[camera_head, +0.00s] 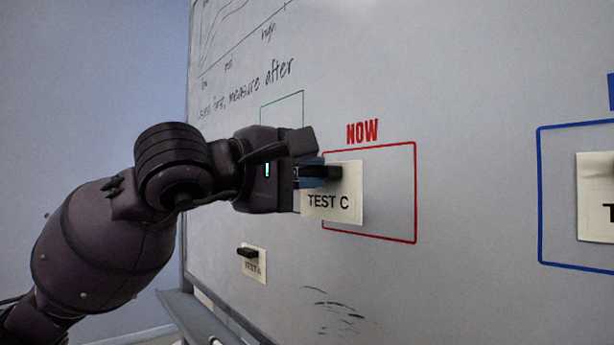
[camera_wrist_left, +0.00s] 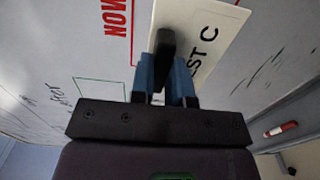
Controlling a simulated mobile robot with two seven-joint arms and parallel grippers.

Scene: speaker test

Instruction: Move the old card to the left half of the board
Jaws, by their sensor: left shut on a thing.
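The TEST C card (camera_head: 347,208), cream with a black handle (camera_head: 328,172), is at the whiteboard (camera_head: 470,90) across the left side of the red NOW box (camera_head: 415,190). My left gripper (camera_head: 312,174) is shut on that handle, its blue fingertips on either side of it. In the left wrist view the handle (camera_wrist_left: 163,48) stands between the fingertips (camera_wrist_left: 165,82), with the card (camera_wrist_left: 212,40) behind. I cannot tell whether the card touches the board. My right gripper is in neither view.
A small TEST A card (camera_head: 255,268) with a black handle is low on the board. A green box (camera_head: 302,105) is partly behind my gripper. At right, another card (camera_head: 592,195) sits in a blue box (camera_head: 539,190). A red marker (camera_wrist_left: 281,129) lies on the ledge.

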